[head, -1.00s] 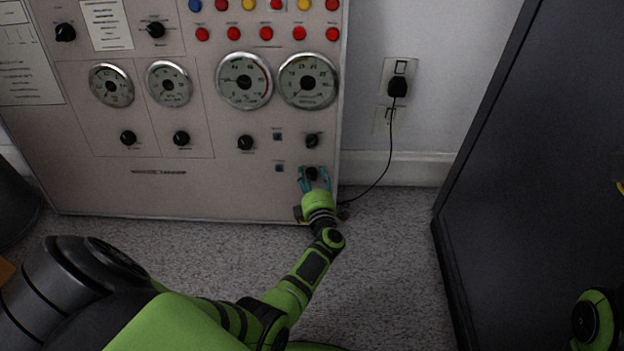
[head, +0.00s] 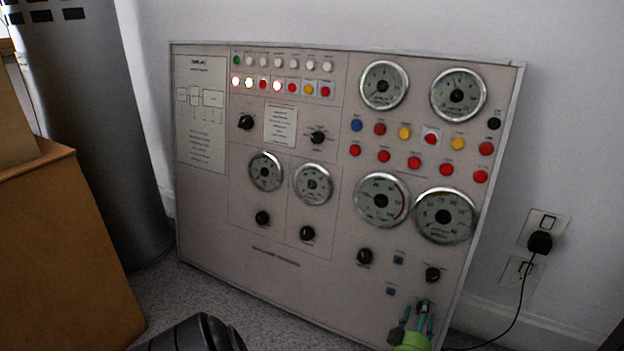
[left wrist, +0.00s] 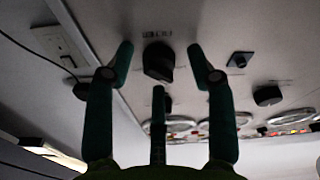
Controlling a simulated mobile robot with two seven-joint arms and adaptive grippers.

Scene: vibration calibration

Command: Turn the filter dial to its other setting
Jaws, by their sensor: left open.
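The grey control panel (head: 215,240) leans against the wall, and its dial labels are too small to read, so I cannot tell which is the filter dial. In the left wrist view that dial (left wrist: 158,60) sits ahead between the spread teal fingers of the open gripper (left wrist: 160,70). Gaps show on both sides, so the fingers do not appear to grip it. The dial's pointer setting is unclear. My right gripper is out of view.
A wall outlet with a black plug (head: 540,242) and hanging cord is to the right.

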